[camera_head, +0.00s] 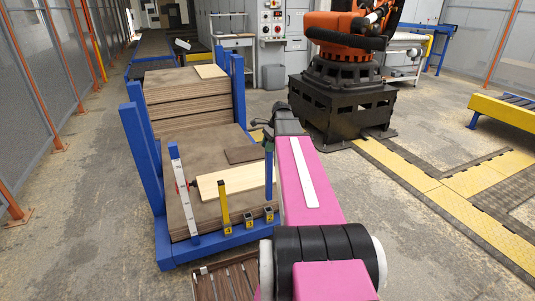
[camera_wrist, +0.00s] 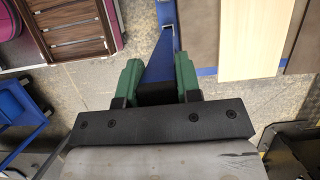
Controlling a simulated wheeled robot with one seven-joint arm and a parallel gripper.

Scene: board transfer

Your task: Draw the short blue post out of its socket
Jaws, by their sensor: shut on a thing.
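My gripper (camera_wrist: 158,82) shows in the wrist view with its green fingers shut on the blue post (camera_wrist: 162,58), which tapers away from me toward the blue frame. In the head view the blue post (camera_head: 269,176) stands upright just left of my pink arm, with my gripper (camera_head: 262,130) at its top. Its lower end is close to the rightmost socket (camera_head: 269,215) on the frame's front rail. A small square socket (camera_wrist: 168,28) shows at the post's far end in the wrist view. I cannot tell whether the post's tip is inside it or just above.
The blue frame (camera_head: 163,240) holds brown boards and a pale board (camera_head: 232,180). A white post (camera_head: 182,195) and a yellow post (camera_head: 223,205) stand along its front, with another socket (camera_head: 248,217) beside them. A slatted brown crate (camera_head: 232,281) lies nearer. An orange robot stands behind right.

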